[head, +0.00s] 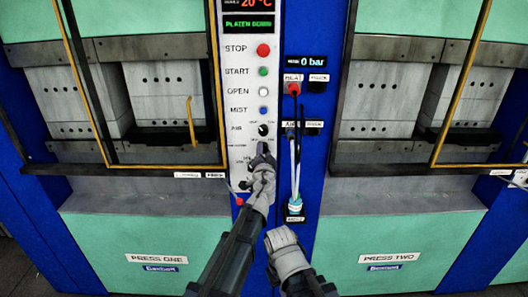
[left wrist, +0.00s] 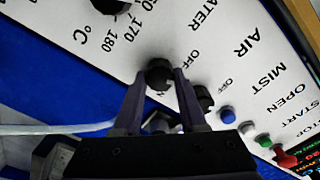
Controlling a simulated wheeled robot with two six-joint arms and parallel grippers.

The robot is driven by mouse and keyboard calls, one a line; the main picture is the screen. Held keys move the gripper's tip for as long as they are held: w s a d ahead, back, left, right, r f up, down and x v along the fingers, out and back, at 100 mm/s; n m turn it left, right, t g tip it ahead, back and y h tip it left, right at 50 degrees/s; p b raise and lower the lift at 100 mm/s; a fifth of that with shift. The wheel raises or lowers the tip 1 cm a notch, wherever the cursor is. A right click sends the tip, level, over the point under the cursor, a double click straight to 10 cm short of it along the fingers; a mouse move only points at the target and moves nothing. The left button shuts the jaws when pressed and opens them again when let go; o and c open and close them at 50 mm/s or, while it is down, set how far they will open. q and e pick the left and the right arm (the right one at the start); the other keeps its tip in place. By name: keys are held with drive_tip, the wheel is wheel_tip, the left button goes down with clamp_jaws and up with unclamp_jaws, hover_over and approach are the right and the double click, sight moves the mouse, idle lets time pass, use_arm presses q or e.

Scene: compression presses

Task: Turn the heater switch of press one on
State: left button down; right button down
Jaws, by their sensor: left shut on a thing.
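The control panel (head: 240,120) of press one (head: 155,259) is white, with a column of buttons and knobs. In the left wrist view the heater switch (left wrist: 158,70) is a round black knob with OFF and ON printed beside it. My left gripper (left wrist: 160,82) has one finger on each side of this knob and is shut on it. I cannot tell which way the knob points. In the head view my left gripper (head: 262,163) is at the lower part of the panel and hides the switch. My right gripper (head: 285,248) is low in front of the blue column, its fingers not clear.
The black air knob (left wrist: 203,97) is close beside my left gripper's finger. A black temperature dial (left wrist: 110,4) is on the other side. A hose (head: 295,160) and a cable hang just right of the panel. Press two (head: 392,258) stands at the right.

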use_arm(q)
drive_tip(key=m, duration=0.6)
drive_tip(key=shift+f, duration=0.1)
drive_tip(key=m, duration=0.4)
drive_tip(key=shift+m, duration=0.7)
drive_tip(key=shift+c, duration=2.3)
unclamp_jaws()
drive_tip(key=shift+s, duration=0.15)
drive_tip(key=s, duration=0.7)
drive_tip(key=shift+s, duration=0.25)
drive_tip(key=shift+f, duration=0.1)
